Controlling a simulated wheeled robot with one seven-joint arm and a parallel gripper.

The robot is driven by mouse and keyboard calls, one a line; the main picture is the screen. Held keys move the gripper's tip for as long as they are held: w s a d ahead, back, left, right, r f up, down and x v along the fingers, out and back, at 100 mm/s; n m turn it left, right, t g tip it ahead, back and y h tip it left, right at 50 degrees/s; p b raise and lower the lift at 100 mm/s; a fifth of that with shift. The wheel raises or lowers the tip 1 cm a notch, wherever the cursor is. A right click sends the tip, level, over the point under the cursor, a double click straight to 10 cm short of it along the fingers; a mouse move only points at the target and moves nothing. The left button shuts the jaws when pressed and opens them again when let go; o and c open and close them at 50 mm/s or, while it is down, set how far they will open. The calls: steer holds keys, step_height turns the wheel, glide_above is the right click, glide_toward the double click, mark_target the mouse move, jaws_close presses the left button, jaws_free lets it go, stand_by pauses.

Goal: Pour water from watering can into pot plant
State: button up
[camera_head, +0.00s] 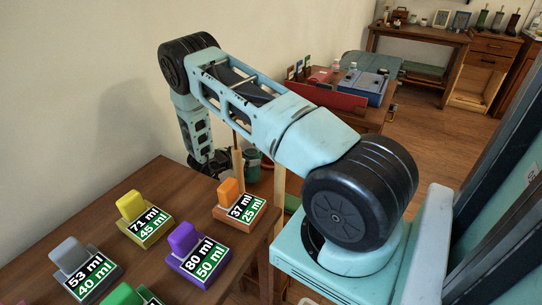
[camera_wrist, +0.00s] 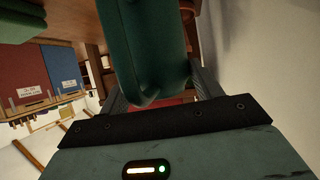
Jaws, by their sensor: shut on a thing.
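My gripper (camera_wrist: 160,92) is shut on a dark green, rounded thing, the watering can (camera_wrist: 150,45), which fills the upper middle of the wrist view. Only part of the can shows there, so its spout and its tilt cannot be told. In the head view my gripper (camera_head: 210,163) hangs down beyond the back edge of the brown table, partly hidden. A small dark green thing (camera_head: 252,165) shows just right of it; I cannot tell whether it is part of the can. I cannot make out a pot plant in either view.
On the brown table (camera_head: 100,205) stand several coloured blocks with ml labels, such as the yellow block (camera_head: 145,220) and the orange block (camera_head: 238,205). Behind are a red panel (camera_head: 330,95) and a blue box (camera_head: 365,88). A pale wall (camera_head: 90,80) is at left.

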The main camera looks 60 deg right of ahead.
steer(key=shift+r, duration=0.1)
stand_by(0.4)
steer(key=shift+r+p, duration=1.9)
steer(key=shift+r, duration=0.55)
